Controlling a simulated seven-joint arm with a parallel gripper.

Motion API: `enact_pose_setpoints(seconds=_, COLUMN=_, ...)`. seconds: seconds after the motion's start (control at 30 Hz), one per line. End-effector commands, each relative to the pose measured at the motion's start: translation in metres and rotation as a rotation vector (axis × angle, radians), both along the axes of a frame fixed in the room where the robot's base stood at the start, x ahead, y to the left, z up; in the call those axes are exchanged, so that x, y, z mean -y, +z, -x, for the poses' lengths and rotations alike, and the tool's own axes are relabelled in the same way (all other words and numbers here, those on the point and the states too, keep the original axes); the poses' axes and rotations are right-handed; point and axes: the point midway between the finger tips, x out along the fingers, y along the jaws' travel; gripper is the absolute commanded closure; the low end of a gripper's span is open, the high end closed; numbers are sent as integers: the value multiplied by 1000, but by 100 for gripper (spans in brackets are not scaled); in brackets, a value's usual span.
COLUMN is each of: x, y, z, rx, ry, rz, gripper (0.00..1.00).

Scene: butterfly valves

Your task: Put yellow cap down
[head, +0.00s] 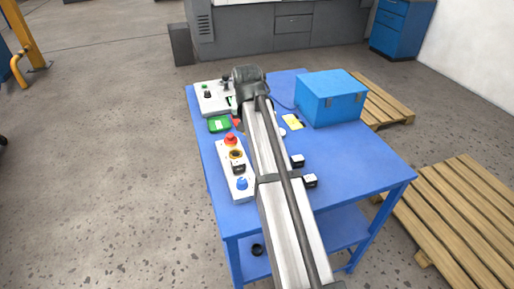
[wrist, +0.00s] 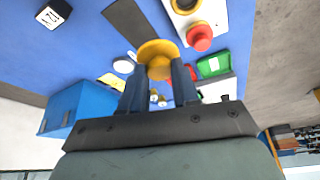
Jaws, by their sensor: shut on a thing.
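In the wrist view my gripper (wrist: 158,82) is shut on the yellow cap (wrist: 158,48), which has a wide rounded top. The cap is held in front of the blue table, and whether it touches anything is unclear. In the head view my arm hides the gripper and the cap. A white control panel stands on the table's left side, with a red button (head: 231,140), a yellow ring (head: 236,154) around a dark centre and a blue button (head: 241,184). The red button (wrist: 199,38) and yellow ring (wrist: 187,6) also show in the wrist view, beyond the cap.
A blue box (head: 330,98) stands at the table's back right. A green case (head: 219,124), a grey-white panel (head: 212,99) and a yellow item (head: 292,121) lie toward the back. Two small black-and-white blocks (head: 297,161) (head: 309,180) sit right of my arm. The front right tabletop (head: 360,165) is clear.

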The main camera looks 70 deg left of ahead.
Motion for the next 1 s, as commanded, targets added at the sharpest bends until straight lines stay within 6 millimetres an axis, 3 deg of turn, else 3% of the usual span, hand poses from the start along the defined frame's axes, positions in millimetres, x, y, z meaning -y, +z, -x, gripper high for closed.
enact_pose_setpoints(seconds=0.1, x=3, y=-13, z=-32, rx=-5, ry=-36, rz=13, gripper=100)
enact_pose_setpoints(seconds=0.27, x=2, y=-26, z=-59, rx=-9, ry=-46, rz=13, gripper=100)
enact_pose_setpoints(seconds=0.53, x=-6, y=-32, z=-55, rx=14, ry=40, rz=-11, gripper=100)
enact_pose_setpoints(seconds=0.83, x=-5, y=-76, z=-55, rx=15, ry=43, rz=-11, gripper=100)
enact_pose_setpoints(seconds=1.0, x=-6, y=-90, z=-55, rx=15, ry=42, rz=-12, gripper=100)
